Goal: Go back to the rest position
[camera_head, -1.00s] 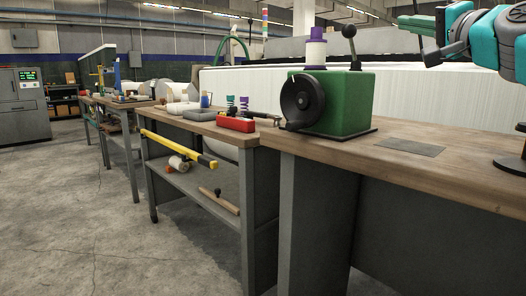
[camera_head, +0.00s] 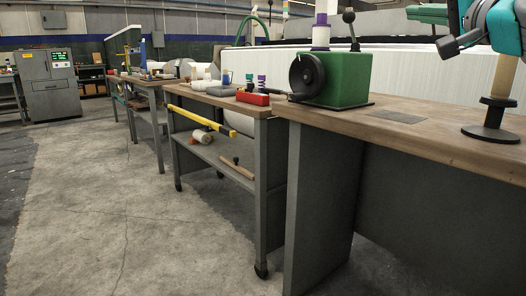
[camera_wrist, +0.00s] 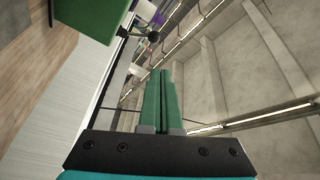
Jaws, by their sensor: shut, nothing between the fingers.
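My gripper (camera_wrist: 162,98) shows in the wrist view as two long green fingers side by side, closed together with nothing between them. It points up toward the ceiling area of that picture, clear of the bench. In the head view, my teal and black arm is at the upper right, above the workbench (camera_head: 440,140).
A green box with a black handwheel (camera_head: 350,82) stands on the near bench. A black stand (camera_head: 491,125) holding a tan cone is at the right, below my arm. A red block (camera_head: 254,98) lies on the neighbouring bench. The concrete floor (camera_head: 100,200) at left is clear.

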